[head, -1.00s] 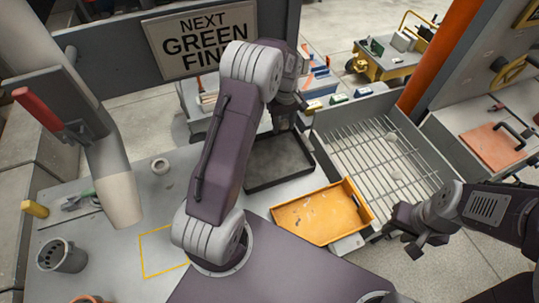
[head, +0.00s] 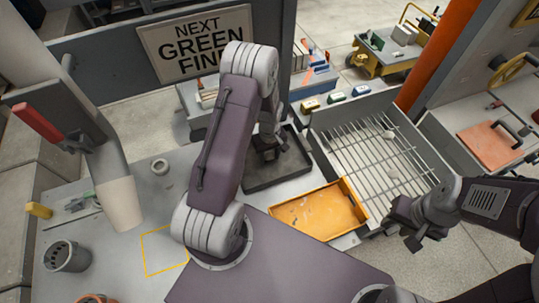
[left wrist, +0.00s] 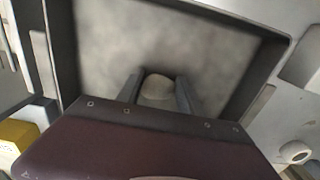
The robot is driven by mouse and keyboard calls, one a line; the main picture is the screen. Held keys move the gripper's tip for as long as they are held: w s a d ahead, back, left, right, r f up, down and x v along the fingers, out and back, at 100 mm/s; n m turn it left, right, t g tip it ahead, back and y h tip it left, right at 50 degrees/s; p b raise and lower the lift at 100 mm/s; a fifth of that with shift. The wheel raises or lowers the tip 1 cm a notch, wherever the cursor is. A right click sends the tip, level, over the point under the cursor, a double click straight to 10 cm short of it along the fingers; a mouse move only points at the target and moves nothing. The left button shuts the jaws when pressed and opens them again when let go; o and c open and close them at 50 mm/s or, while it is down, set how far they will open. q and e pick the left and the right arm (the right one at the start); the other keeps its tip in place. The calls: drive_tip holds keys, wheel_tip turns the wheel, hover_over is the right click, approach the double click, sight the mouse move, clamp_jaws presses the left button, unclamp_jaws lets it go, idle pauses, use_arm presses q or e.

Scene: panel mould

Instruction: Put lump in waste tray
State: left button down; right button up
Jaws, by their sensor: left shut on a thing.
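My left gripper (head: 268,153) is over the dark, shallow tray (head: 256,186) in the middle of the head view. In the left wrist view its two fingers (left wrist: 158,92) are shut on a pale, rounded lump (left wrist: 157,84). The lump's lower part is hidden by the gripper body. Behind it the tray's mottled grey floor (left wrist: 120,45) fills much of the view, inside dark walls. I cannot tell whether the lump touches the floor. My right gripper (head: 416,238) is at the right, apart from the trays; its finger opening is unclear.
An orange tray (head: 352,229) stands right of the dark tray. Behind it is a grey bin with a bar grate (head: 350,145) and small pale lumps (head: 391,183).

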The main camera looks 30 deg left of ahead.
use_arm(q)
drive_tip(key=shift+s+f, duration=0.15)
drive_tip(key=c, duration=0.8)
unclamp_jaws()
drive_tip(key=shift+d, duration=0.1)
drive_tip(key=shift+o, duration=0.2)
